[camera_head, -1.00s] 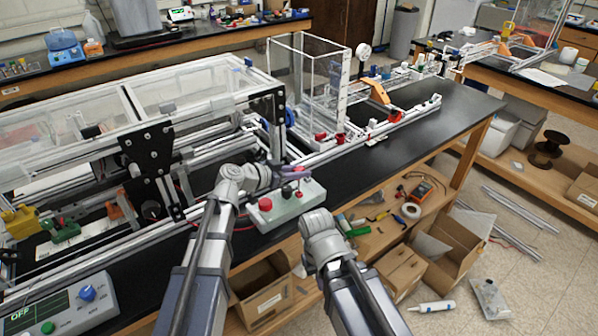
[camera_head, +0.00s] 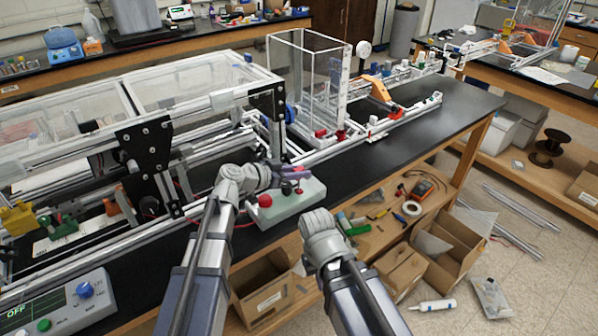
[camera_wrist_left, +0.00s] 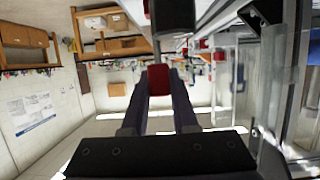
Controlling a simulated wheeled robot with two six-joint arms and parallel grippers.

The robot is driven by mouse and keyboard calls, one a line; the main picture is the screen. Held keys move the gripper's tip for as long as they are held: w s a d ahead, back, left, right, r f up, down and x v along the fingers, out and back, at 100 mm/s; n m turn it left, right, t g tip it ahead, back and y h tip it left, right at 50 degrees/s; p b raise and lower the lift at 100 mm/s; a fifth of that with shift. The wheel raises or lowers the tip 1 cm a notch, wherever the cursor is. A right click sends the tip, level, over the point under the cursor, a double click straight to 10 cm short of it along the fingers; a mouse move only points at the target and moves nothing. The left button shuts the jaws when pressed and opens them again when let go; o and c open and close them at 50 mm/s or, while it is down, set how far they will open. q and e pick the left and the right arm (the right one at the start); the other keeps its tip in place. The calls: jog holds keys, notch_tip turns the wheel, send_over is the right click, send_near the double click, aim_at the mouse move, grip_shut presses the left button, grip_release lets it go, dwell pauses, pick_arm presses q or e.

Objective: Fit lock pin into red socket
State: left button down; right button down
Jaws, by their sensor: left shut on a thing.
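My left gripper (camera_head: 292,173), with purple-grey fingers, is held above the pale control box at the bench's front edge. In the left wrist view, its two fingers (camera_wrist_left: 158,100) are shut on a small red block (camera_wrist_left: 159,80), which I take to be the lock pin. Only the block's red end face shows there; the rest of the pin is hidden. Small red parts (camera_head: 320,134) sit at the foot of the clear box's frame, apart from the gripper. I cannot tell which is the red socket. My right arm shows at lower centre, but its gripper does not.
The pale control box (camera_head: 290,205) with red buttons stands close below the left gripper. A white rail frame (camera_head: 350,148) runs along the bench, with a clear box (camera_head: 305,80) on it. Bare black bench top (camera_head: 455,108) lies at the right.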

pick_arm(q)
jog(key=shift+f+b, duration=0.5)
jog(key=shift+f, duration=0.1)
jog(key=c, duration=0.6)
grip_release()
jog(key=shift+r, duration=0.1)
jog(key=p+v, duration=0.2)
jog(key=v, duration=0.5)
jog(key=shift+s+a+p, duration=0.25)
jog(key=shift+a+p, duration=0.05)
jog(key=shift+p, duration=0.1)
jog(key=shift+r, duration=0.1)
